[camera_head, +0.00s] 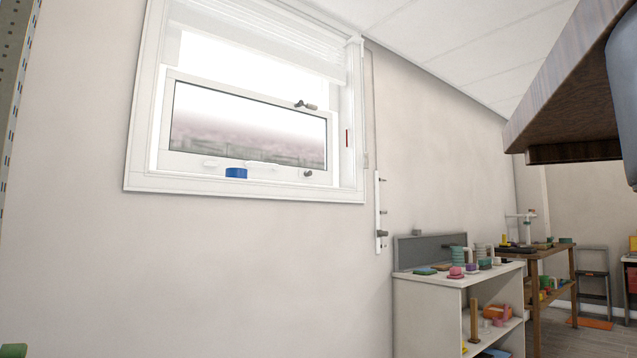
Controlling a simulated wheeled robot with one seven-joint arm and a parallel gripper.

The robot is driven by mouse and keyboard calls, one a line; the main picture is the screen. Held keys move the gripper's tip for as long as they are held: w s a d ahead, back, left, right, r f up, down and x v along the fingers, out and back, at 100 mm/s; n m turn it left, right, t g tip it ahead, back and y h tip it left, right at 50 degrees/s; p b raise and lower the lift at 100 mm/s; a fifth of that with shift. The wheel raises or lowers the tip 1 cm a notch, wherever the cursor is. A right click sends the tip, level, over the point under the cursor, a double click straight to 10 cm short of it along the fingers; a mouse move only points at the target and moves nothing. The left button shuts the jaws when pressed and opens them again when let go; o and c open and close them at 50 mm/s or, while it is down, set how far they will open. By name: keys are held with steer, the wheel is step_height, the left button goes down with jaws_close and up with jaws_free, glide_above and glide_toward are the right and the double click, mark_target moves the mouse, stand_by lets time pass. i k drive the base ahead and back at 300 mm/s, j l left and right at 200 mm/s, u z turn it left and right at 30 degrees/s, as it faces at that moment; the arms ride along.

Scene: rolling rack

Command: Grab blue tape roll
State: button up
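A small blue roll (236,173), which looks like the blue tape roll, sits on the sill of the window in the upper left of the head view. It is small in the picture, and its hole cannot be made out. My gripper is not in view, so its distance from the roll cannot be told.
The white window frame (245,190) surrounds the roll. A white shelf (430,320) with cups and small items stands at lower right, with a wooden table (538,262) beyond. A brown wooden overhang (570,105) juts in at upper right. The wall below the window is bare.

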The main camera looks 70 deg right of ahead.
mark_target(235, 173)
steer(key=i+l+z, duration=0.25)
steer(key=l+z, duration=0.25)
steer(key=i+l+z, duration=0.45)
steer(key=k, duration=0.1)
